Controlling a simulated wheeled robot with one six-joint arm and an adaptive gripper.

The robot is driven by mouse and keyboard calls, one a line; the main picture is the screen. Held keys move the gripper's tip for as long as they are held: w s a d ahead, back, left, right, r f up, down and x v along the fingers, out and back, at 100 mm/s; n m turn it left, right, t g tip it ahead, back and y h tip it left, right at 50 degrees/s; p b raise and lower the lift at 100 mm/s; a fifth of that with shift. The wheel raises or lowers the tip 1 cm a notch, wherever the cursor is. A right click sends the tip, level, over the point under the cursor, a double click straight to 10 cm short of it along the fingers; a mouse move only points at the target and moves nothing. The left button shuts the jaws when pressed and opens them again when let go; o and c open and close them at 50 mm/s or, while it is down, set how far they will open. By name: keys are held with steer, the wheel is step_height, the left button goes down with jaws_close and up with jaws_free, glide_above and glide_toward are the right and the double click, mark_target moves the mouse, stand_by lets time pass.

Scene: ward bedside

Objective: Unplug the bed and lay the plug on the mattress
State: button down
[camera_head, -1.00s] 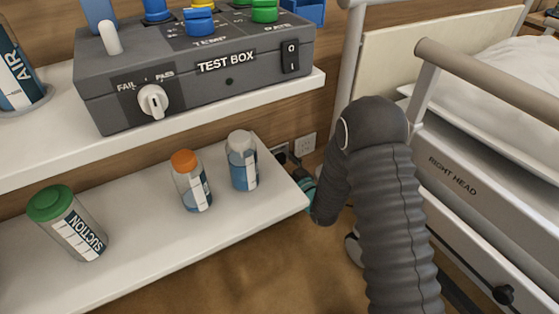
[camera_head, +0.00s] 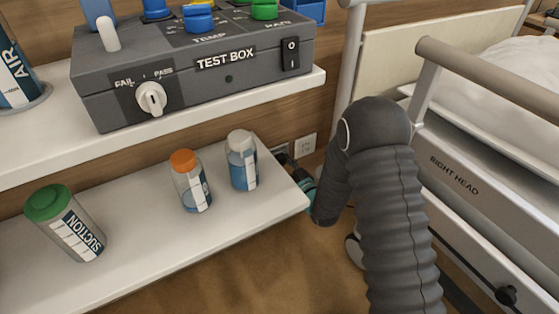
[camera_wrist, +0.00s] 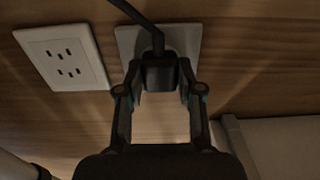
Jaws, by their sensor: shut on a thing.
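In the wrist view my gripper (camera_wrist: 160,84) is shut on a black plug (camera_wrist: 160,72), with one finger on each side of it. The plug's dark cord (camera_wrist: 136,14) runs up and to the left. Behind the plug is a grey wall plate (camera_wrist: 190,40); I cannot tell whether the plug's pins are in it. The bed's mattress (camera_head: 505,75) lies at the upper right, behind a side rail.
A second, empty outlet (camera_wrist: 64,58) is beside the plug. The lower shelf (camera_head: 130,215) holds several bottles close to my arm. A test box (camera_head: 200,75) stands on the upper shelf. The bed rail (camera_head: 490,75) and the "RIGHT HEAD" panel (camera_head: 455,175) are to the right.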

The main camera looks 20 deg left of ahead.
steer(key=shift+b+v, duration=0.8)
steer(key=shift+v, duration=2.2)
